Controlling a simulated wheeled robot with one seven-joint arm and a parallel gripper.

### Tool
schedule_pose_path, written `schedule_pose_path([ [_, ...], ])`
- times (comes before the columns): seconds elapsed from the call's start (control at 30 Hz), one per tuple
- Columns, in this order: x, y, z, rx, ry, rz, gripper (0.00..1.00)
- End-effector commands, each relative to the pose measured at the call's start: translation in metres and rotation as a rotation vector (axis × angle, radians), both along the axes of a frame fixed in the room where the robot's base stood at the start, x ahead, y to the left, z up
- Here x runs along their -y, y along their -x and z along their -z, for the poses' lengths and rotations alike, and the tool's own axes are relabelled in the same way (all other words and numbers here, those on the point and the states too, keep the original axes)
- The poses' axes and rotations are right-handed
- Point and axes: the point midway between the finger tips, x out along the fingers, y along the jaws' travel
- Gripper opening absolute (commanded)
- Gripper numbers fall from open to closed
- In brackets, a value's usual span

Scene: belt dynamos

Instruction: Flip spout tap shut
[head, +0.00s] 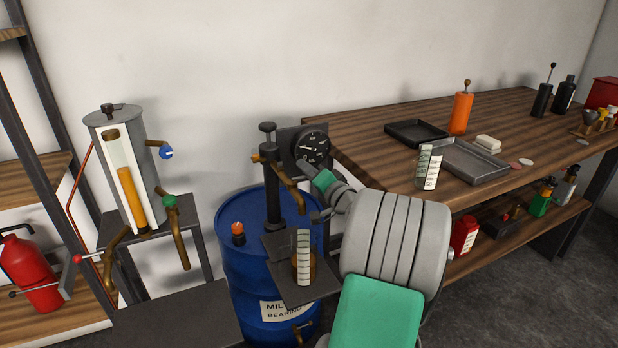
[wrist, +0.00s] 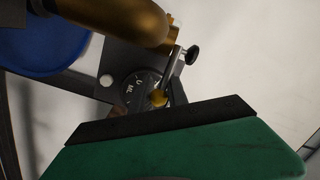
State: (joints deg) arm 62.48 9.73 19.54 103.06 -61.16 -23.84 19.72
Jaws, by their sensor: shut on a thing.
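A brass spout (head: 287,175) curves down from the pump on the blue drum (head: 240,275); it fills the upper left of the wrist view (wrist: 120,20). The spout tap (wrist: 172,70) shows there as a thin grey lever by the brass body, with a brass-coloured end close to my finger's dark edge. My gripper (head: 322,205) is at the right of the spout, below the gauge, and is shut on the tap; its fingers hide the contact. A measuring cylinder (head: 304,255) with amber liquid stands upright on a dark plate (head: 277,245) under the spout.
A round black gauge (head: 312,146) sits just above my gripper. A grey tank (head: 105,150) with taps stands at the left. The wooden workbench (head: 370,130) at the right holds trays, an orange bottle (head: 461,112) and another measuring cylinder (head: 429,168).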

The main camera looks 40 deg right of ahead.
Motion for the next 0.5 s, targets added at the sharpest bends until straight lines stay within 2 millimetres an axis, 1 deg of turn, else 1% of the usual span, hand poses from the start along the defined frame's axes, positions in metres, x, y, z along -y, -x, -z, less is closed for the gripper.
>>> schedule_pose_path([
  [0.03, 0.0021, -0.0014, 0.0097, -0.004, -0.001, -0.029, 0.00],
  [0.17, 0.0001, -0.0042, 0.0061, -0.006, -0.001, -0.082, 0.00],
  [0.43, -0.0009, -0.0044, 0.0048, -0.008, -0.003, -0.086, 0.00],
  [0.47, -0.0009, -0.0044, 0.0049, -0.008, -0.003, -0.086, 0.22],
  [0.5, -0.0010, -0.0044, 0.0049, -0.008, -0.003, -0.086, 0.25],
])
